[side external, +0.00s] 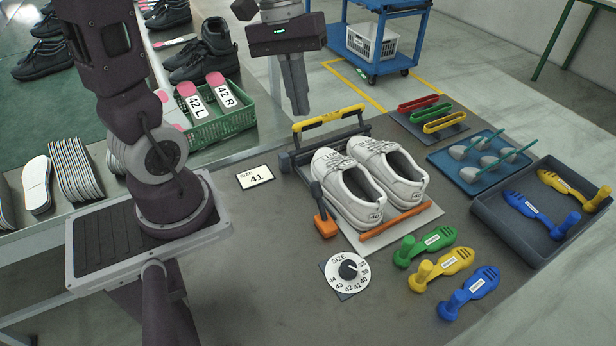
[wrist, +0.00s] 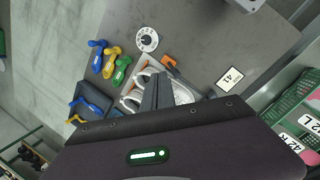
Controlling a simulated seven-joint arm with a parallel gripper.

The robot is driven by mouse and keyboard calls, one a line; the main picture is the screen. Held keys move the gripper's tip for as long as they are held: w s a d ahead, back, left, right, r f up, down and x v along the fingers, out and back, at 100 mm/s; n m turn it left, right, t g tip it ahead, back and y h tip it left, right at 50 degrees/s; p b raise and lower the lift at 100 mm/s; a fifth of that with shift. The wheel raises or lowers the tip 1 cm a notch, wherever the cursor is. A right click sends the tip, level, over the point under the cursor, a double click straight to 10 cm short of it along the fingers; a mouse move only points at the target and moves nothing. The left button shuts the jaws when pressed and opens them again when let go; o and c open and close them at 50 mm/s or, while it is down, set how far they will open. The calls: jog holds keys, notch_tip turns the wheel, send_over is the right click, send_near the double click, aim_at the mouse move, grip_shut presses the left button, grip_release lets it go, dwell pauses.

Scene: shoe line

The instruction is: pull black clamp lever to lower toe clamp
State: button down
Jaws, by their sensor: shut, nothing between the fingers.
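The black clamp lever (side external: 317,196) stands upright, slightly tilted, on an orange base (side external: 326,225) left of the white shoes. In the wrist view I see the orange base (wrist: 169,62); the lever is too small to make out. The yellow toe clamp bar (side external: 328,117) is raised on dark arms behind the shoe toes. Two white shoes (side external: 370,183) sit side by side on a grey plate, with an orange bar at their heels. My gripper (side external: 297,112) is shut and empty, above and behind the toe clamp, apart from the lever. Its fingers (wrist: 158,85) hide part of the shoes.
A size dial (side external: 348,272) and a "41" card (side external: 255,177) lie near the lever. Green, yellow and blue shoe forms (side external: 440,262) lie at the front right. A dark tray (side external: 540,250) and a blue tray stand right. Table space left of the lever is clear.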

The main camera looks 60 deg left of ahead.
aim_at(320, 203)
jog(key=a+f+n+h, duration=0.3)
jog(key=a+f+n, duration=0.4)
jog(key=f, duration=0.4)
jog(key=a+f+n+h, duration=0.3)
jog(key=a+f+n, duration=0.4)
jog(key=a+f, duration=0.2)
jog(key=shift+w+a+f+n+t, duration=0.3)
jog(key=shift+a+f+t, duration=0.1)
jog(key=shift+f, duration=0.45)
jog(key=shift+d, duration=0.15)
jog(key=x, duration=0.9)
jog(key=shift+d+f, duration=0.15)
jog(key=shift+d, duration=0.25)
jog(key=d, duration=0.1)
jog(key=w+r, duration=0.1)
jog(key=d, duration=0.1)
jog(key=shift+w+d+r, duration=0.25)
jog(key=shift+d+r, duration=0.05)
jog(key=shift+w+d+r, duration=0.15)
jog(key=shift+d, duration=0.05)
jog(key=shift+d+r, duration=0.1)
